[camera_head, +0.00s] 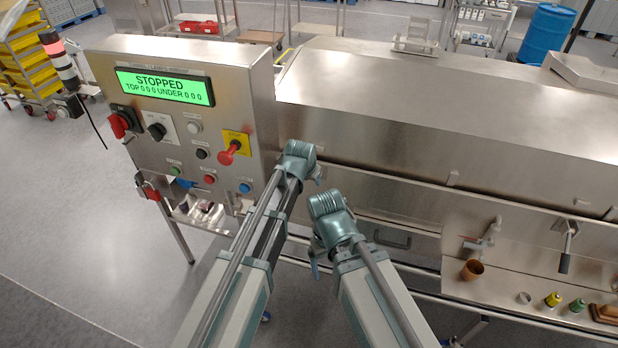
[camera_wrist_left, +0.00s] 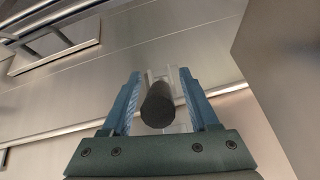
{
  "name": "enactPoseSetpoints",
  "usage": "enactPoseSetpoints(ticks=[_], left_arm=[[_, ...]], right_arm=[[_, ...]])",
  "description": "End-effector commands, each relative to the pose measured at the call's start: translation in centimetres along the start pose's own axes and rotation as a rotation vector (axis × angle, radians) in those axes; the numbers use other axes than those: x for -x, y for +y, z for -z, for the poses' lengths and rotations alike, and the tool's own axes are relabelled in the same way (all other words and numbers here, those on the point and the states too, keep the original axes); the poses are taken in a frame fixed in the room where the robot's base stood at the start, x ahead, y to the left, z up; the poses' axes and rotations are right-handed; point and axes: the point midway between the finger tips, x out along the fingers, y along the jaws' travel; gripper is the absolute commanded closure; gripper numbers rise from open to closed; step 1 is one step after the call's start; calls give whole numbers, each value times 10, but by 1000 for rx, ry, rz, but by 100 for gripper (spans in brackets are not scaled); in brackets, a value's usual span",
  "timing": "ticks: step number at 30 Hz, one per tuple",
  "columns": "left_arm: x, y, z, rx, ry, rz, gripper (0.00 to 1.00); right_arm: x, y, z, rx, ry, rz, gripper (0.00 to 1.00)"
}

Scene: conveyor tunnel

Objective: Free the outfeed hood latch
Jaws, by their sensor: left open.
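In the left wrist view, a dark round-ended grip (camera_wrist_left: 157,104) points toward the camera, with a pale metal bracket (camera_wrist_left: 172,78) behind it. It looks like a latch handle. My left gripper (camera_wrist_left: 160,88) is open, with one blue finger on each side of the grip and gaps between them. In the head view, my left gripper (camera_head: 301,160) is at the hood's left end beside the control panel; its fingertips and that grip are hidden there. The long steel hood (camera_head: 440,95) is down. My right arm's end (camera_head: 332,215) is just right of the left one; its fingers cannot be made out.
The control panel (camera_head: 190,110) reads STOPPED and has a red knob (camera_head: 230,152). A black-gripped lever (camera_head: 566,245) hangs on the front at right, near a tap (camera_head: 485,235). A brown cup (camera_head: 472,270) and small spools (camera_head: 553,299) stand on the lower ledge.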

Motion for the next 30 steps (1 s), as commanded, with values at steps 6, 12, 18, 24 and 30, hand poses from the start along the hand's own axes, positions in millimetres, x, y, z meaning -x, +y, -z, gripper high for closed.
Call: enactPoseSetpoints(ticks=[6, 12, 18, 24, 30], left_arm=[[14, 0, 1, 0, 0, 0, 39], [40, 0, 2, 0, 0, 0, 39], [68, 0, 2, 0, 0, 0, 39], [76, 0, 0, 0, 0, 0, 39], [74, 0, 0, 0, 0, 0, 39]], right_arm=[[12, 1, -1, 0, 0, 0, 7], [35, 3, -2, -5, -1, 1, 7], [58, 5, -4, -20, -2, 2, 7], [64, 5, -4, -28, -2, 3, 7], [63, 5, -4, -28, -2, 3, 7]])
